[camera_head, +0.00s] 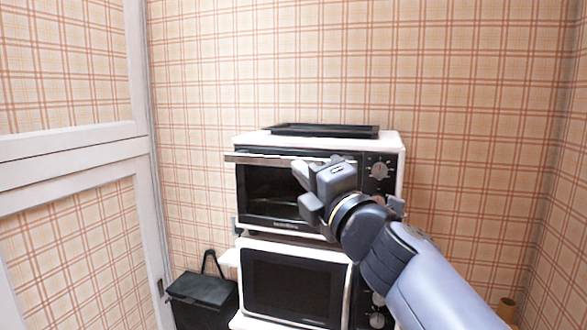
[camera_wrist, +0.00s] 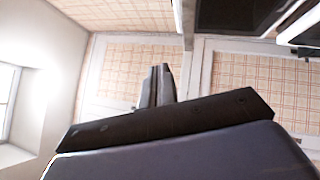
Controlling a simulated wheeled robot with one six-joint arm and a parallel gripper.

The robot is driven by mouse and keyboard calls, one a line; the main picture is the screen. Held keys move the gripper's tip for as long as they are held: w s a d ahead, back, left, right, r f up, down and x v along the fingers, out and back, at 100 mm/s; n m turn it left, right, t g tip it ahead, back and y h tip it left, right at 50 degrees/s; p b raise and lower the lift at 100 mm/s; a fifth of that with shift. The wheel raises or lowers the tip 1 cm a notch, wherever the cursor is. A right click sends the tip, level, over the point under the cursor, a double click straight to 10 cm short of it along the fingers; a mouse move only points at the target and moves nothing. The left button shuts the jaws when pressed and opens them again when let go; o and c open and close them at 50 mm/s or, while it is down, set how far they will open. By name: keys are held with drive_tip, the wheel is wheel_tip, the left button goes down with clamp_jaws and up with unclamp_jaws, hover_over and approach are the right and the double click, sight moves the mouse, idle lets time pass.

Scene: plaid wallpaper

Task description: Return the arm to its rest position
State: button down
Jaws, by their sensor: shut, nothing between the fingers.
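My arm reaches in from the lower right of the head view. My gripper (camera_head: 303,188) is in front of the upper oven (camera_head: 270,225), near its handle bar, and I cannot tell whether it touches the oven. In the wrist view the two fingers of my gripper (camera_wrist: 157,72) lie together with nothing between them. My arm and gripper hide part of the oven's door and front panel.
A black tray (camera_head: 325,130) lies on the upper oven. A second white oven (camera_head: 240,322) stands below. A black bin (camera_head: 203,292) is at lower left, beside a white-framed panel (camera_head: 70,142). A tan cylinder (camera_head: 507,308) is at lower right. The upper wall area is clear.

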drive_tip(key=shift+s+d, duration=0.1)
drive_tip(key=shift+s, duration=0.25)
